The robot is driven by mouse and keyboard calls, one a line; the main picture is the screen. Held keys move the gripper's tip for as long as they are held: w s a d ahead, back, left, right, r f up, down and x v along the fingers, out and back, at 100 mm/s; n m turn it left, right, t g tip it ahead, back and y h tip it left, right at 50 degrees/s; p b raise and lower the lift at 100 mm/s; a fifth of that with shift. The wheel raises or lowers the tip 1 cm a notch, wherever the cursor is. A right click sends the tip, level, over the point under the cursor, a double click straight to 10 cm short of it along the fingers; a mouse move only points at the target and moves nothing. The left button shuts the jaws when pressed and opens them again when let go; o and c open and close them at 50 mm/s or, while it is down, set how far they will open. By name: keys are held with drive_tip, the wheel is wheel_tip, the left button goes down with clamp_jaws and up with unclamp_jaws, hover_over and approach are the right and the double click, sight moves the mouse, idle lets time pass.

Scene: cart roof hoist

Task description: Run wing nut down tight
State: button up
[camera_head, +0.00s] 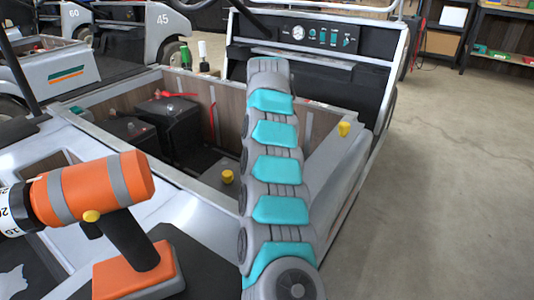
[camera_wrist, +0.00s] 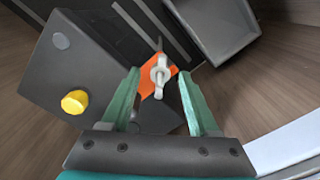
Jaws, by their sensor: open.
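The pale grey-white wing nut (camera_wrist: 160,76) shows in the wrist view, upright on an orange strip (camera_wrist: 153,88). My gripper (camera_wrist: 160,84) is open, with its two green fingers on either side of the wing nut. A gap shows between the nut and each finger, and nothing is gripped. I cannot tell how far the nut is below the fingertips. In the head view my arm crosses the cart's open bay, and my gripper and the wing nut are hidden.
A dark box with a yellow cap (camera_wrist: 75,102) stands left of the fingers in the wrist view; a grey tray (camera_wrist: 215,28) is at top. In the head view, black batteries (camera_head: 178,128) sit in the bay. An orange power tool (camera_head: 95,190) is front left. Floor at right is clear.

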drive_tip(key=shift+r+p, duration=3.8)
drive_tip(key=shift+r, duration=0.1)
